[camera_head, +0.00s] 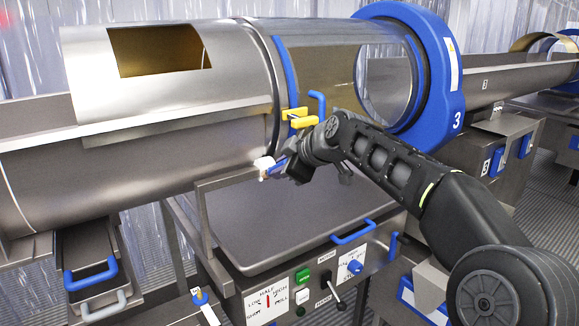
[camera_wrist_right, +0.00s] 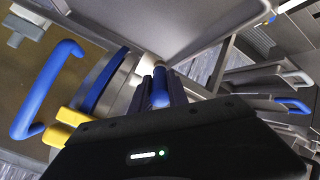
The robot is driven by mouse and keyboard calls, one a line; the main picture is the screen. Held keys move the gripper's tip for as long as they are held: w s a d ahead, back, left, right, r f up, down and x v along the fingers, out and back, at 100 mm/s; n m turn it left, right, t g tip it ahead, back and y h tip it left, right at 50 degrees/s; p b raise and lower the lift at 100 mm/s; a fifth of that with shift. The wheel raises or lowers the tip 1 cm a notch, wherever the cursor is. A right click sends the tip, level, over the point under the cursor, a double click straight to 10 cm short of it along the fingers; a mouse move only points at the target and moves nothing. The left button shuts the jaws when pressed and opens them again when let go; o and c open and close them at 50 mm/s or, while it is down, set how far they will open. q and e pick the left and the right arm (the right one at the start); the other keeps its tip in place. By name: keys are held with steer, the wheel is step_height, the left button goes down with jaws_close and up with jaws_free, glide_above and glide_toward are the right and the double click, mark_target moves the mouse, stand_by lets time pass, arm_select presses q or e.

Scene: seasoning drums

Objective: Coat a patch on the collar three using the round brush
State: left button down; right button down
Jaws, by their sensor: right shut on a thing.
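A large blue collar marked 3 (camera_head: 437,62) rings the right end of a clear-walled drum section. My right gripper (camera_head: 284,167) is below the left part of that section, well left of the blue collar. It is shut on the blue handle of the round brush (camera_head: 264,166), whose pale head points left. In the right wrist view the brush's blue handle (camera_wrist_right: 160,90) shows between the two dark fingers (camera_wrist_right: 160,98). Its pale head shows beyond the fingertips. I cannot tell whether the head touches the steel behind it. My left gripper is not in view.
A steel drum (camera_head: 180,75) with a rectangular opening lies left of the clear section. A yellow latch (camera_head: 299,118) and blue handle (camera_head: 317,103) sit just above my right gripper. A steel bracket (camera_head: 222,184) is close below. A control panel (camera_head: 300,290) stands in front.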

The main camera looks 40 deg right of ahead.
stand_by(0.3)
steer(key=shift+s+f+b, duration=0.1)
steer(key=shift+s+b, duration=0.3)
steer(key=shift+s, duration=0.1)
steer(key=shift+s+a+b, duration=0.1)
steer(key=shift+s+b, duration=1.15)
steer(key=shift+s, duration=1.25)
steer(key=shift+s, duration=0.1)
steer(key=s+b, duration=0.1)
steer(key=s, duration=0.1)
steer(key=shift+s+b, duration=0.35)
steer(key=shift+s, duration=0.05)
steer(key=shift+w, duration=0.1)
